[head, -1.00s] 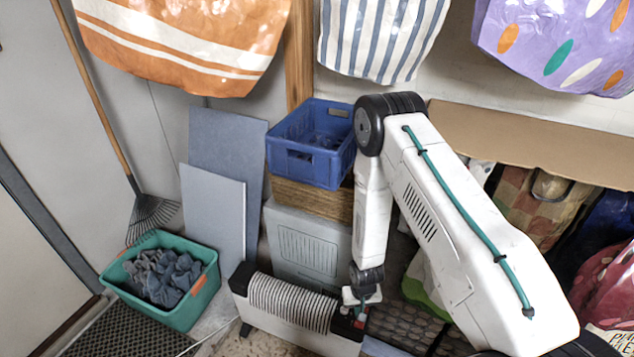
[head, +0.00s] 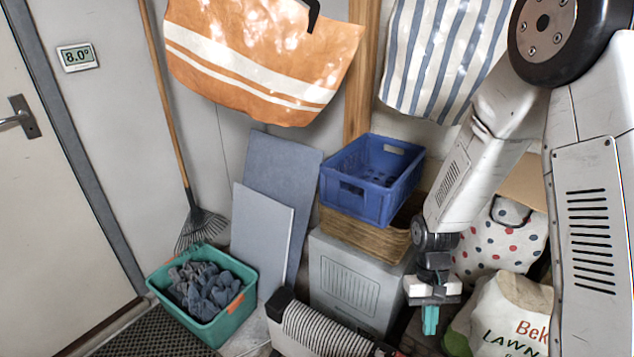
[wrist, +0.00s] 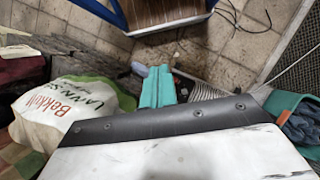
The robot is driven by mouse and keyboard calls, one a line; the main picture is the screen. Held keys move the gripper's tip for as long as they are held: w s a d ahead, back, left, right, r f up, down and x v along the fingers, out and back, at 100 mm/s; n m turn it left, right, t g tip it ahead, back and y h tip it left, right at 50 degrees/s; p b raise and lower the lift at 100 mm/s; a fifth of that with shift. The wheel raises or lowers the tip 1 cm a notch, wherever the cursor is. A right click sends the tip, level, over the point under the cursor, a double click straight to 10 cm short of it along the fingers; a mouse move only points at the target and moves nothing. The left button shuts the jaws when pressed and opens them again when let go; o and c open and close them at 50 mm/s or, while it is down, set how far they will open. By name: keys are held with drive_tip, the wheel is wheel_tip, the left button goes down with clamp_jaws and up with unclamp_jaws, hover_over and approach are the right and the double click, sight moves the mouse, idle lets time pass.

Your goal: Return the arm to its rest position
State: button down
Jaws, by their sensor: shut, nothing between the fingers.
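My gripper (head: 431,318) hangs at the end of my white arm, right of centre in the head view, with its teal fingers pointing down. The fingers are together and hold nothing. In the wrist view the teal fingers (wrist: 157,88) show near the middle, above the floor. In the head view my gripper is in front of and to the right of the grey ribbed box (head: 345,290), and left of the white lawn bag (head: 510,318). My forearm is folded down from the large black joint at the top right.
A blue crate (head: 365,205) sits on a wicker basket (head: 365,236). A teal tub (head: 225,322) of dark cloths stands at the left. A radiator-like heater (head: 325,330) is at the bottom. Orange (head: 260,60) and striped (head: 440,55) bags hang above.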

drive_tip(key=s+r+t, duration=0.2)
drive_tip(key=s+r, duration=0.3)
drive_tip(key=r, duration=0.5)
drive_tip(key=s+d+r+t, duration=0.1)
drive_tip(key=s+r, duration=0.4)
drive_tip(key=r, duration=0.6)
drive_tip(key=s+d+r+t, duration=0.1)
drive_tip(key=s+r+t, duration=0.2)
drive_tip(key=r, duration=0.7)
drive_tip(key=shift+s+r, duration=0.3)
drive_tip(key=shift+s, duration=0.85)
